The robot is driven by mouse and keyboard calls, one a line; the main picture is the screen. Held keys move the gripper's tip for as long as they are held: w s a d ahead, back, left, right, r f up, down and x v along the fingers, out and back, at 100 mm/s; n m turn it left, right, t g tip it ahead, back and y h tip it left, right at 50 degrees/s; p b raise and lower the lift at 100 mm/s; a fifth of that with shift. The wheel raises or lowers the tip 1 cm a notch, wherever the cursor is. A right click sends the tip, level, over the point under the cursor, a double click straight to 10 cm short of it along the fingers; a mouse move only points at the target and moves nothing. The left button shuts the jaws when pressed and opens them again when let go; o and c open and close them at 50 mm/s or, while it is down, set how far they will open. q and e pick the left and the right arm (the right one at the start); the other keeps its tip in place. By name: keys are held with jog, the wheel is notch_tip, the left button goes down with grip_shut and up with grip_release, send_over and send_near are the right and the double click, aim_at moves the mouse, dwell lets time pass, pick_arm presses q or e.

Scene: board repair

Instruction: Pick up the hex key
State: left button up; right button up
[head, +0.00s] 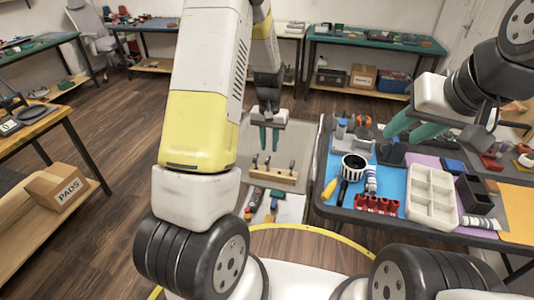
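I cannot pick out the hex key for certain at this size. Several small dark tools stand upright in a wooden block (273,176) on the grey table (292,140) in the middle; one of them may be the hex key. My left gripper (269,142) points down above the block, with its two green fingers slightly apart and nothing visible between them. My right gripper (412,130) is over the right table, its green fingers spread apart and empty.
The right table holds a blue mat (336,170), a striped mug (353,167), red parts (377,205), a white compartment tray (431,196) and a black bin (473,194). Small coloured items (249,212) lie in front of the wooden block. My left arm hides the table's left side.

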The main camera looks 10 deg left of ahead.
aim_at(268, 159)
pick_arm(q)
jog(key=shift+a+f, duration=0.15)
jog(key=shift+f, duration=0.35)
notch_tip(268, 159, down, 7)
jog(key=shift+a+f, duration=0.15)
grip_shut()
